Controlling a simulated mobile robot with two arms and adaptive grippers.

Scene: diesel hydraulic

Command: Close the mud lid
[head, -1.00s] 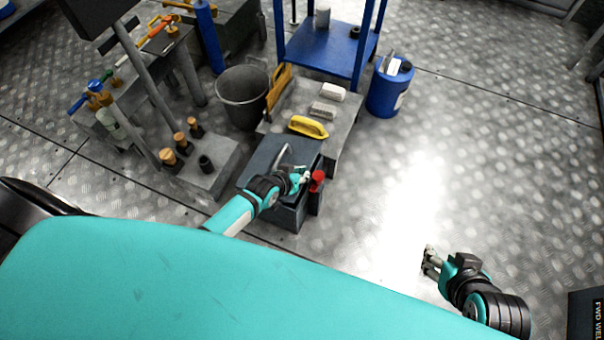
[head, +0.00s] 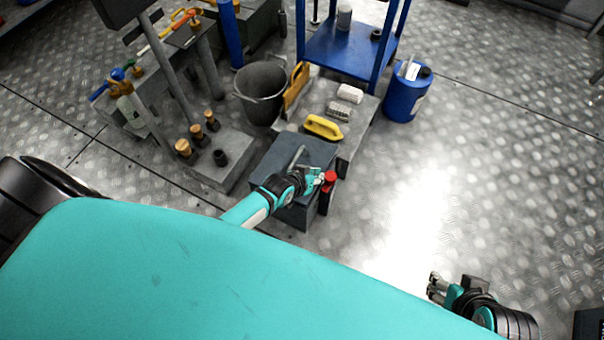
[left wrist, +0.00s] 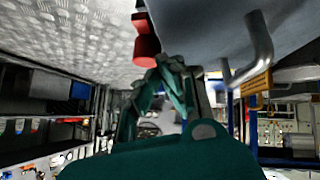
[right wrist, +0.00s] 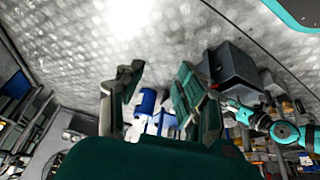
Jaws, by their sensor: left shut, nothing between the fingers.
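The mud box is a dark grey box with a flat lid (head: 282,156) on top and a bent metal handle (head: 299,155). The lid appears to lie flat; I cannot tell whether it sits fully down. A red part (head: 329,179) is at the box's right side. My left gripper (head: 318,178) is shut and empty over the lid's front right, close beside the red part. In the left wrist view the lid (left wrist: 200,28), handle (left wrist: 259,45) and red part (left wrist: 145,40) are near the fingertips (left wrist: 172,65). My right gripper (head: 433,287) is open and empty, away from the box.
A valve stand (head: 205,172) is left.

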